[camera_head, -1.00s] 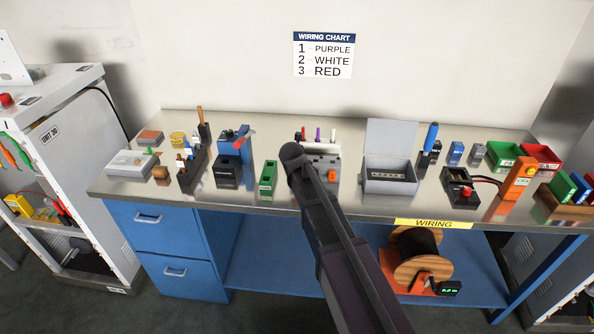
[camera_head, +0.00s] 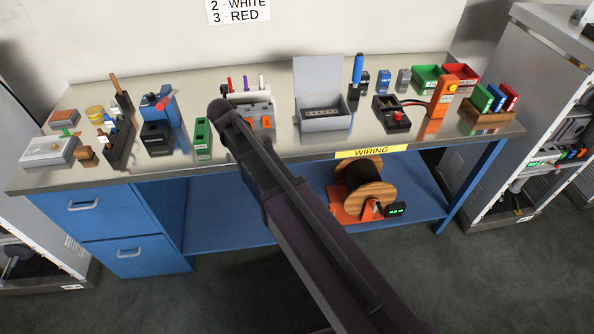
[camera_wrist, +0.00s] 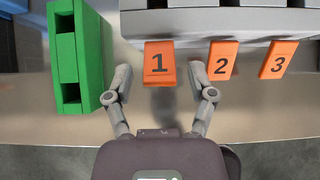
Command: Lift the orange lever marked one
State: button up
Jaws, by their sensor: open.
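The orange lever marked 1 (camera_wrist: 160,63) sticks out of the front of a grey dispenser (camera_wrist: 200,22) in the wrist view. Orange levers marked 2 (camera_wrist: 222,60) and 3 (camera_wrist: 279,59) stand to its right. My gripper (camera_wrist: 168,82) is open and empty, with one finger to the left and one to the right of lever 1; neither clearly touches it. In the head view the dispenser (camera_head: 238,98) holds purple, white and red upright pieces. My arm hides lever 1 and my gripper there; the other orange levers (camera_head: 260,122) show.
A green block (camera_wrist: 92,60) with openings stands just left of my left finger; it also shows in the head view (camera_head: 203,139). A grey open-lidded box (camera_head: 324,118) stands right of the dispenser. Bare steel table top (camera_head: 285,150) lies in front.

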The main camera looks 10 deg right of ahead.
jog(key=shift+s+f+t+b, duration=0.1)
jog(key=shift+f+t+b, duration=0.4)
jog(key=shift+t+b, duration=1.05)
jog(key=shift+s+f+t+b, duration=0.1)
jog(key=shift+f+t+b, duration=0.6)
jog(key=shift+b, duration=1.55)
jog(key=t+b, duration=0.2)
jog(key=b, duration=0.1)
jog(key=shift+w+f+b, duration=0.1)
jog(key=shift+b, duration=0.3)
jog(key=shift+w+f+t+b, duration=0.1)
jog(key=shift+f+t+b, duration=0.1)
jog(key=shift+t+b, duration=0.95)
jog(key=shift+w+f+t+b, duration=0.15)
jog(key=shift+t+b, duration=0.35)
jog(key=shift+b, duration=1.1)
